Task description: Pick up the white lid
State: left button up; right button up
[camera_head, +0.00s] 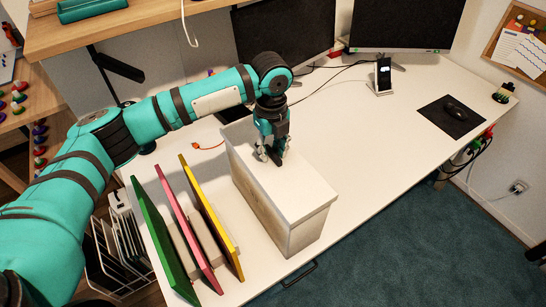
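The white lid (300,188) lies on top of a long, upright box (268,206) with pale, worn-looking sides. The box stands on the white desk, and the lid looks level and seated on it. My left gripper (272,156) points down over the far part of the lid. Its fingertips are at or just above the lid's top. The view is too small to tell whether they touch it or how far apart they are. No handle on the lid can be made out, as the gripper covers that spot. My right gripper is not in view.
Green (162,240), pink (188,228) and yellow (211,218) upright boards stand left of the box. Two monitors, a phone on a stand (384,75) and a black mouse pad (446,118) are further back. The desk (365,150) right of the box is clear.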

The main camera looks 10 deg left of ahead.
pick_arm(q)
grip_shut()
jog(key=shift+r, duration=0.15)
